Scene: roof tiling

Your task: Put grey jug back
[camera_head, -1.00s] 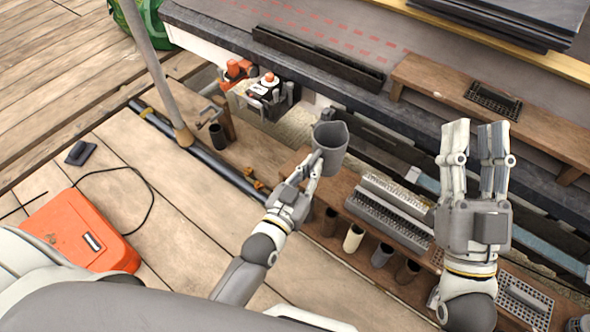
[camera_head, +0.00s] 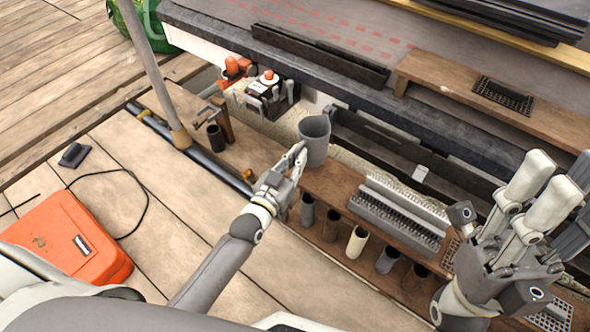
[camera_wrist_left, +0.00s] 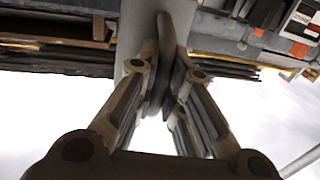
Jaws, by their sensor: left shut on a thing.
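The grey jug (camera_head: 315,142) is upright over the wooden bench (camera_head: 262,152). My left gripper (camera_head: 296,158) is shut on its near side, likely at the handle, which the fingers hide. The jug's underside cannot be seen clearly, so I cannot tell whether it touches the bench. In the left wrist view the fingers (camera_wrist_left: 165,75) close on a grey part of the jug (camera_wrist_left: 172,20). My right gripper (camera_head: 545,190) is at the right, its fingers spread, open and empty, above the bench's right end.
A metal ridged tray (camera_head: 395,218) lies right of the jug. A dark cup (camera_head: 216,138) stands at the left. An orange case (camera_head: 68,238) lies on the deck. A raised wooden shelf (camera_head: 450,78) is behind.

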